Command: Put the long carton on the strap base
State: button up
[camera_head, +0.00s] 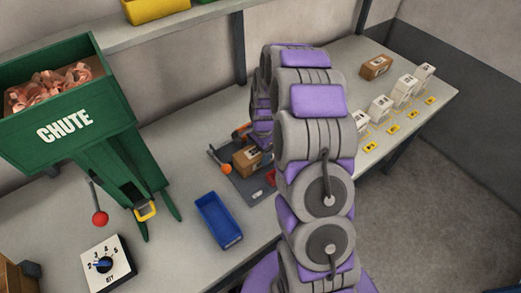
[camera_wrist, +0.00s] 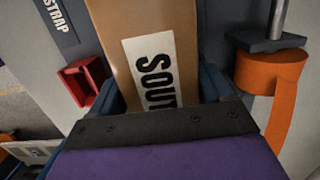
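A brown carton (camera_wrist: 112,30) with a white label reading "SOUT" fills the middle of the wrist view. My gripper (camera_wrist: 160,88) has its blue fingers against both sides of it, and I see no clear gap. In the head view the carton (camera_head: 246,161) is at the dark grey strap base (camera_head: 262,199), partly behind my arm. The base's "STRAP" lettering (camera_wrist: 56,16) shows at the wrist view's upper left. Whether the carton's underside touches the base is hidden.
An orange part (camera_wrist: 270,72) with a grey post stands close right of the carton; a red bracket (camera_wrist: 84,84) is at its left. A blue tray (camera_head: 218,220), green chute (camera_head: 75,120) and dial box (camera_head: 105,264) stand left. Another brown carton (camera_head: 376,67) and several white boxes (camera_head: 380,108) stand right.

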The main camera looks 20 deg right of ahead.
jog(key=shift+o, duration=1.3)
jog(key=shift+w+a, duration=0.1)
jog(key=shift+a, duration=0.1)
jog(key=shift+d, duration=0.1)
jog(key=shift+d, duration=0.1)
jog(key=shift+w+d+r, duration=0.1)
jog(key=shift+w+r, duration=0.05)
jog(key=shift+r, duration=0.25)
notch_tip(320, 180, up, 12)
jog(key=d+p, duration=0.1)
jog(key=p, duration=0.1)
jog(key=s+a+r+n, duration=0.4)
jog(key=s+r, duration=0.1)
jog(key=s, duration=0.2)
jog(key=s+a+r+n, duration=0.4)
jog(key=s+r, duration=0.1)
jog(key=s, duration=0.2)
jog(key=s+a+r+n, duration=0.1)
jog(key=s+n, duration=0.3)
jog(key=s, duration=0.6)
jog(key=s+a+r+n+g+h, duration=0.1)
jog(key=s+a+r+n, duration=0.1)
jog(key=s, duration=0.8)
jog(key=shift+s+a+n, duration=0.2)
jog(key=shift+n, duration=0.7)
